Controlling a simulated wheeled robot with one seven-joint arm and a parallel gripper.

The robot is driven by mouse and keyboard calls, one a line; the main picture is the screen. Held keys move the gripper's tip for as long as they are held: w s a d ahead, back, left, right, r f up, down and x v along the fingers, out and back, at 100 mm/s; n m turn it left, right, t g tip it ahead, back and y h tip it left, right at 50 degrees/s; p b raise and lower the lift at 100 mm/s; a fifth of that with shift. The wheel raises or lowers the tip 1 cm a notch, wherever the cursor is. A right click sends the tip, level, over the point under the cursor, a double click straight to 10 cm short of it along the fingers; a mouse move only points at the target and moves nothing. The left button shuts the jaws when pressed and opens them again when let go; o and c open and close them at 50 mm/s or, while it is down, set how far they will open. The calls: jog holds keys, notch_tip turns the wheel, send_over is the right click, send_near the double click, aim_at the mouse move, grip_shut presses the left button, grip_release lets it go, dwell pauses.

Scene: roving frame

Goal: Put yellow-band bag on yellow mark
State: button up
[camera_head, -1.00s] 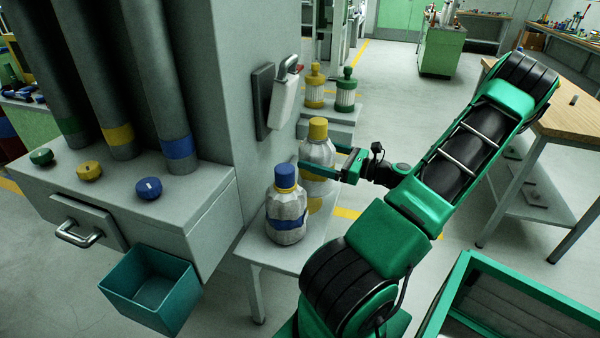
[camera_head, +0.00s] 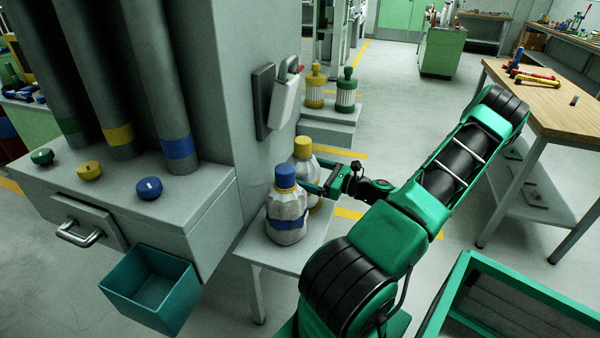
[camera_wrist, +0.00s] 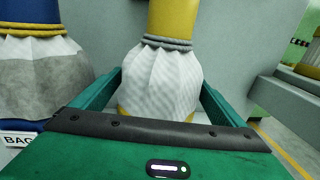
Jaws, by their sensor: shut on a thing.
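The yellow-band bag (camera_head: 314,168), white with a yellow top, stands upright behind the blue-band bag (camera_head: 287,212) over the small grey table. My gripper (camera_head: 318,188) is shut on it from the right. In the wrist view the yellow-band bag (camera_wrist: 160,80) sits between my two green fingers. The blue-band bag (camera_wrist: 40,85) is close on its left there. The lower part of the yellow-band bag is hidden, so I cannot tell whether it touches the table. I cannot make out a yellow mark on the table; that spot is largely covered.
A grey cabinet wall (camera_head: 225,100) rises just left of the bags. A low shelf (camera_head: 330,127) behind holds a yellow and a green canister. A teal bin (camera_head: 150,285) hangs at the front left. A wooden workbench (camera_head: 560,100) stands right. The table (camera_head: 280,255) is bare in front.

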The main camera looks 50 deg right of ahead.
jog(key=shift+f, duration=0.1)
jog(key=o, duration=1.1)
jog(key=v, duration=1.2)
